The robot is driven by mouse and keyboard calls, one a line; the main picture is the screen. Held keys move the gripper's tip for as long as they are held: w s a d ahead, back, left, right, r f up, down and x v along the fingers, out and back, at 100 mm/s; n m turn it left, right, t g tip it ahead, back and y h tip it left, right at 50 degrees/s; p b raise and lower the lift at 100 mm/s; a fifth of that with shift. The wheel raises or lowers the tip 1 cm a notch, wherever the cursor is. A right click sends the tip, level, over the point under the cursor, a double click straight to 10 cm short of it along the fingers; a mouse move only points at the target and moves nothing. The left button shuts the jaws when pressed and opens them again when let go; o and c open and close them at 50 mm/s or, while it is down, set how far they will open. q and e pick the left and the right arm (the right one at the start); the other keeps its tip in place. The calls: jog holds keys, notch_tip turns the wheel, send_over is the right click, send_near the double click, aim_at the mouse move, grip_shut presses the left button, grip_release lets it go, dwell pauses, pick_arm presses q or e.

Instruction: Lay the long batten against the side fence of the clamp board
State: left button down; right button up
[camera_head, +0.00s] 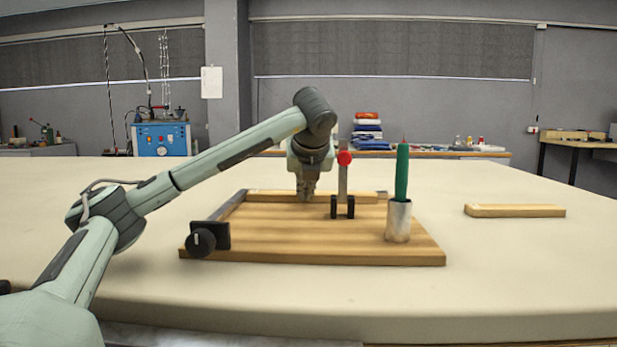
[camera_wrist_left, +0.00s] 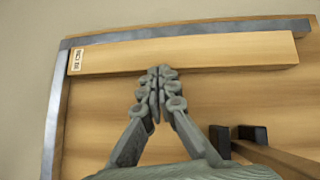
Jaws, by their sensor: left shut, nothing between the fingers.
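The wooden clamp board (camera_head: 300,235) lies on the table. A light wood batten (camera_head: 270,196) lies along its far edge; in the left wrist view this batten (camera_wrist_left: 200,53), with a small label at its left end, runs along the grey metal fence (camera_wrist_left: 190,30). Its left end is close to the grey fence on the left side (camera_wrist_left: 52,120). No clear gap shows along the far fence. My left gripper (camera_head: 305,197) is shut and empty, fingertips (camera_wrist_left: 158,75) at the batten's near edge; whether they touch it I cannot tell. My right gripper is not in view.
A clamp with a red knob (camera_head: 344,158) stands just right of my left gripper. A metal cup (camera_head: 398,222) with a green-handled tool (camera_head: 402,172) stands on the board's right. A black knob (camera_head: 201,242) sits front left. Another, shorter-looking batten (camera_head: 515,211) lies right on clear cloth.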

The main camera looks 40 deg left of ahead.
pick_arm(q)
jog(key=v, duration=1.1)
jog(key=shift+s+d+r, duration=0.2)
jog(key=shift+d+r, duration=0.05)
jog(key=shift+d, duration=0.05)
